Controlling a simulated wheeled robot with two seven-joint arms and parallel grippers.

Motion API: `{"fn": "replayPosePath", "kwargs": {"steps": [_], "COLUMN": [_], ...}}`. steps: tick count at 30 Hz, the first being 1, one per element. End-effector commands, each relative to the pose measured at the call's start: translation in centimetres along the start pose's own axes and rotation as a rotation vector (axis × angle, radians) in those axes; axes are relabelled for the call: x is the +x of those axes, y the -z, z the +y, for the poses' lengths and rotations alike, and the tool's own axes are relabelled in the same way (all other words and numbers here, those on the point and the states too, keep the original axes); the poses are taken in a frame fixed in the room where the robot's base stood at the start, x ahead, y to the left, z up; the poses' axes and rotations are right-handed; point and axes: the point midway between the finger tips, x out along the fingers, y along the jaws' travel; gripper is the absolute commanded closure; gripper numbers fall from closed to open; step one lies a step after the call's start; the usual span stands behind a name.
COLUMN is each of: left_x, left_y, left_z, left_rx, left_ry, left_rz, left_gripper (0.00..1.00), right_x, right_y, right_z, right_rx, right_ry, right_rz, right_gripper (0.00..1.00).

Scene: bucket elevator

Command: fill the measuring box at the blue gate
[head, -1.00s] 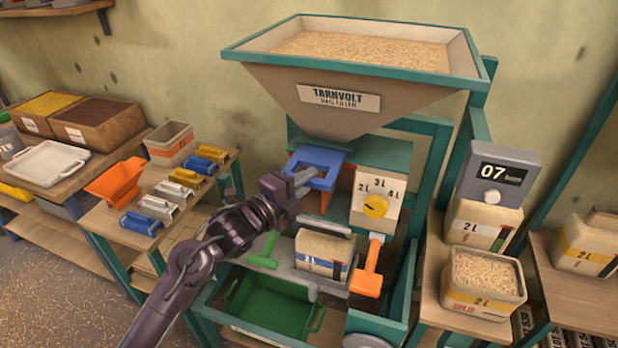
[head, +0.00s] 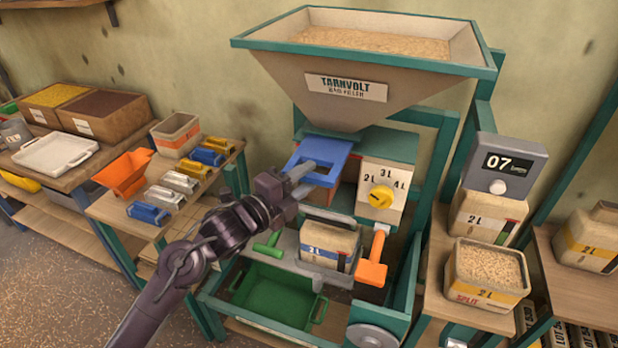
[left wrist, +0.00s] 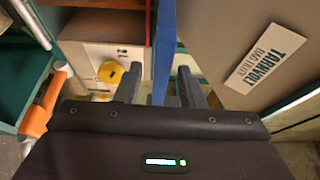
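The blue gate (head: 338,150) is a flat blue plate under the hopper spout. My left gripper (head: 318,176) is at its front, with its fingers over the plate's opening. In the left wrist view, the two fingers of my left gripper (left wrist: 160,88) stand apart, with a blue upright part (left wrist: 165,40) beyond and between them; I cannot tell if they touch it. A beige box with a blue band (head: 330,240) sits on the grey shelf below; I cannot tell if it is the measuring box. The yellow dial (head: 381,196) is on a panel marked 2L, 3L and 4L. My right gripper is not in view.
The grain-filled hopper (head: 345,85) stands above. An orange handle (head: 371,270) and a green handle (head: 268,245) flank the beige box. A green crate (head: 275,300) is below. A grain-filled box (head: 488,275) stands right, under a display reading 07 (head: 505,165).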

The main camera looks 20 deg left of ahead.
Motion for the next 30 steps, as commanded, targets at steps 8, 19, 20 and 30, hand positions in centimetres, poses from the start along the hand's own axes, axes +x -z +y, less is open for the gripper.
{"fn": "replayPosePath", "kwargs": {"steps": [8, 19, 20, 30], "left_x": [-4.6, -6.3, -6.3, -6.3], "left_y": [0.1, 0.1, 0.1, 0.1], "left_z": [0.4, 0.0, 0.0, 0.0], "left_rx": [0.003, 0.001, 0.001, 0.001], "left_ry": [-0.003, 0.000, 0.000, 0.000], "left_rz": [0.001, 0.001, 0.001, 0.001], "left_gripper": [0.65, 0.65, 0.65, 0.65], "right_x": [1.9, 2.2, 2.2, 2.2], "right_y": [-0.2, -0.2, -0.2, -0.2], "right_z": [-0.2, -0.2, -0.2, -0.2], "right_rx": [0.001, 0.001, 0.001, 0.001], "right_ry": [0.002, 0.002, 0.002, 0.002], "right_rz": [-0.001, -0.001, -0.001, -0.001], "right_gripper": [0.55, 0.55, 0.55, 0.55]}}
